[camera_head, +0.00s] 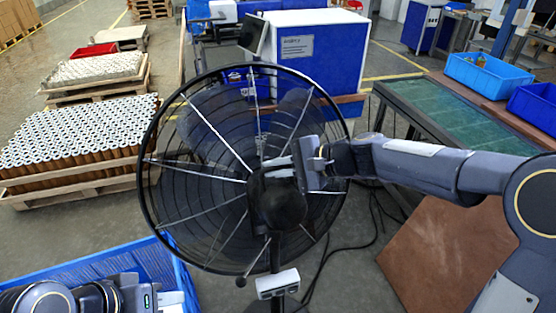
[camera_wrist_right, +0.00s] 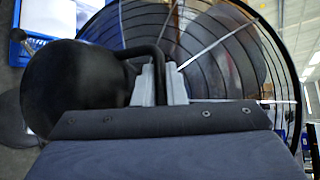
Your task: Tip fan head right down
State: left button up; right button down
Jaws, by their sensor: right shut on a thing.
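A large black floor fan (camera_head: 277,205) stands in the middle of the head view, with a round wire cage, a dark motor housing and a stand with a light control box (camera_head: 278,284). My right gripper (camera_head: 298,165) reaches in from the right at the housing. In the right wrist view its pale fingers (camera_wrist_right: 160,84) are shut on a black bent handle (camera_wrist_right: 150,52) beside the round motor housing (camera_wrist_right: 75,90). My left arm shows at the bottom left, over a blue crate (camera_head: 95,265); its fingertips are not clearly seen.
Pallets of filter cartridges (camera_head: 75,130) stand at the left. A blue and white cabinet (camera_head: 310,55) is behind the fan. A conveyor (camera_head: 450,110) with blue bins (camera_head: 490,75) is at the right. A cable (camera_head: 335,245) lies on the floor beside a brown board (camera_head: 435,255).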

jog(key=shift+w+r, duration=0.1)
jog(key=shift+r, duration=0.05)
jog(key=c, duration=1.5)
grip_release()
jog(key=b+v, duration=0.1)
jog(key=v, duration=0.6)
jog(key=shift+d, duration=0.35)
